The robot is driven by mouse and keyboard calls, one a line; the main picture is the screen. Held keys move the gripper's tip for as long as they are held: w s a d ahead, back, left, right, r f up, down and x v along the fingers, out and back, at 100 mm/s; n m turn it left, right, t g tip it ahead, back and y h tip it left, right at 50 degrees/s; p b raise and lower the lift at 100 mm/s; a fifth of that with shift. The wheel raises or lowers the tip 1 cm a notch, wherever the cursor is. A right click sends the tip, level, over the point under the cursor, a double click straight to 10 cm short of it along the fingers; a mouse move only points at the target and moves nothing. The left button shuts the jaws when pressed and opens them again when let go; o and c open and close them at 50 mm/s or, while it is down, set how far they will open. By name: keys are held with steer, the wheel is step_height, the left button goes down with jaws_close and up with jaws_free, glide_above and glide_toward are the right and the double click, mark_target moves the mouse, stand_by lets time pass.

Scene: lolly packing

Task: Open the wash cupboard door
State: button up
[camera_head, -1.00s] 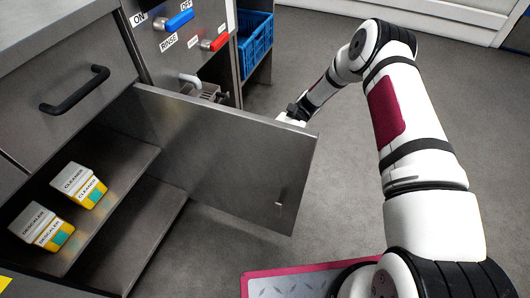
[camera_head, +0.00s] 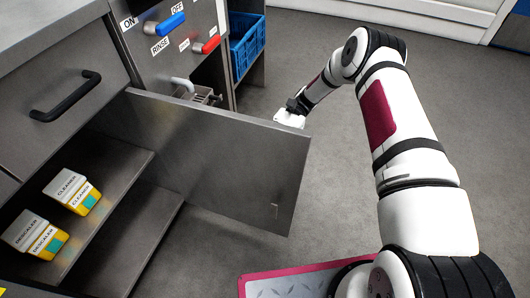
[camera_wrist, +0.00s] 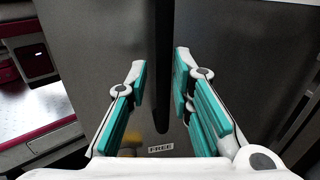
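The wash cupboard door (camera_head: 200,150) stands wide open, swung out from the steel unit, with its inner face toward the head camera. Inside, a cleaner box (camera_head: 72,190) and a descaler box (camera_head: 35,233) stand on the shelf (camera_head: 100,222). My gripper is behind the door's free end, and its fingers are hidden in the head view. In the wrist view my gripper (camera_wrist: 160,85) is open, its teal-padded fingers apart on either side of a dark vertical bar (camera_wrist: 162,100). The bar looks like the door handle; contact cannot be told. A FREE label (camera_wrist: 160,149) shows below it.
A drawer with a black handle (camera_head: 66,97) is above the cupboard. Blue (camera_head: 170,24) and red (camera_head: 207,45) levers are on the panel beside it. A blue crate (camera_head: 247,46) stands beyond. Grey floor (camera_head: 330,190) is clear between the door and my arm.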

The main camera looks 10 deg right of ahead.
steer(key=v, duration=0.4)
steer(key=shift+w+d, duration=0.2)
steer(key=shift+r, duration=0.1)
